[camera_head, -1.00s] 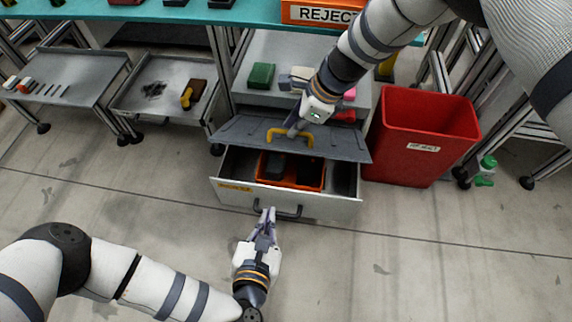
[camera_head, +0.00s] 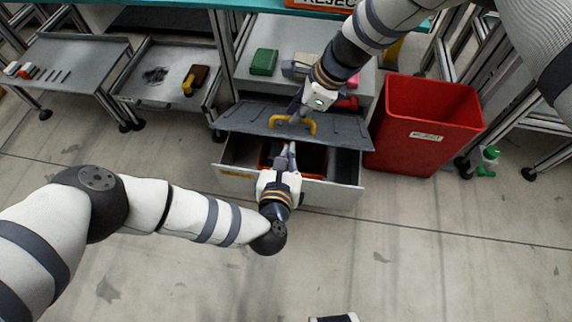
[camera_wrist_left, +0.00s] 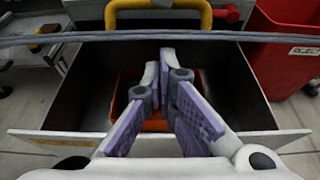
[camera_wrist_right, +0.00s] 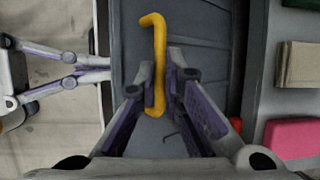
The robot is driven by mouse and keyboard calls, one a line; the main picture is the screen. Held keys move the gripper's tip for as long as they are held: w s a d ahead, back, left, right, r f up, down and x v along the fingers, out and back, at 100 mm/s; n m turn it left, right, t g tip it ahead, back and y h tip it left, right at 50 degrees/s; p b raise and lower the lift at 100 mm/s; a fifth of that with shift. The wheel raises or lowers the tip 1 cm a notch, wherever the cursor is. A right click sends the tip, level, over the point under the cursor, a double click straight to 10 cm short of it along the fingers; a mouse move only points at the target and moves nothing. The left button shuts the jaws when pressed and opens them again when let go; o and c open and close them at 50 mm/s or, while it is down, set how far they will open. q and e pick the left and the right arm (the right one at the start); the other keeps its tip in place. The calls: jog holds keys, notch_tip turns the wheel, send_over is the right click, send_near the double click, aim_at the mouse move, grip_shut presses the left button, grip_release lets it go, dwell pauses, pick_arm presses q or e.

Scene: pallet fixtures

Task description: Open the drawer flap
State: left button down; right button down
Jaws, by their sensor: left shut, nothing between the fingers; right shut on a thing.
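The grey drawer flap (camera_head: 345,128) spans the rear of the pulled-out drawer (camera_head: 325,195). It shows nearly edge-on in the left wrist view (camera_wrist_left: 235,37). My right gripper (camera_head: 297,108) is shut on the flap's yellow handle (camera_wrist_right: 156,28), which also shows in the head view (camera_head: 313,128). My left gripper (camera_head: 289,148) is shut and empty. It is over the drawer's front, in front of the flap's edge. In the left wrist view its fingers (camera_wrist_left: 162,62) point towards the flap and cover part of the drawer's inside.
An orange bin (camera_wrist_left: 122,88) lies inside the drawer. A red reject bin (camera_head: 418,155) stands close to the drawer's right. Green, beige and pink blocks (camera_head: 264,62) rest on the surface behind the flap. Grey trays stand at the left (camera_head: 65,62).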

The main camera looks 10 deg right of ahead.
pick_arm(q)
jog(key=shift+r, duration=0.1)
pick_arm(e)
jog(key=shift+d, duration=0.1)
pick_arm(q)
jog(key=shift+w+d+r, duration=0.15)
jog(key=shift+w+r, duration=0.3)
jog(key=shift+r, duration=0.35)
pick_arm(e)
jog(key=c, duration=1.7)
grip_release()
jog(key=shift+s+f, duration=0.15)
